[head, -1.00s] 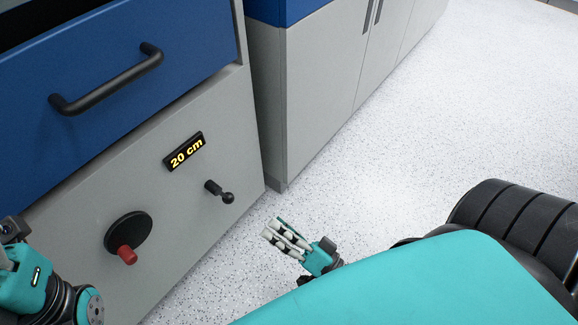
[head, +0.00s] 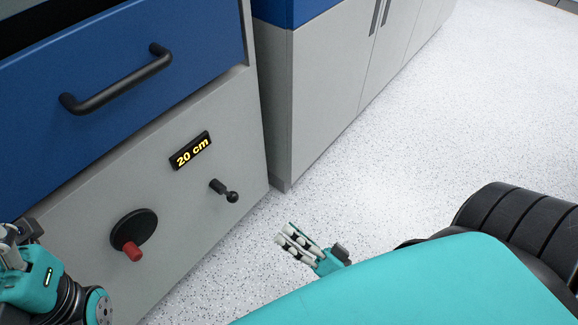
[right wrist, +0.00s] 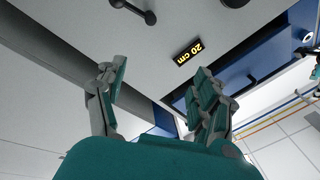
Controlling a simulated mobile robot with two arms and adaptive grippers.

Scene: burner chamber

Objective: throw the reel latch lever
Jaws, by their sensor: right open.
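The latch lever (head: 224,191) is a short black lever with a ball end on the grey panel, right of the other controls. It also shows at the top of the right wrist view (right wrist: 133,11). My right gripper (head: 291,238) is open and empty, in front of the panel, below and right of the lever and apart from it. In the right wrist view its fingers (right wrist: 155,85) are spread with nothing between them. My left gripper (head: 14,240) is at the left edge, partly cut off; its jaws are not clear.
A black disc with a red knob (head: 133,232) is left of the lever. A display (head: 190,151) reading "20 cm" is above. A blue front with a black handle (head: 118,82) is higher up. Grey cabinets (head: 325,85) stand behind; speckled floor (head: 430,120) is open to the right.

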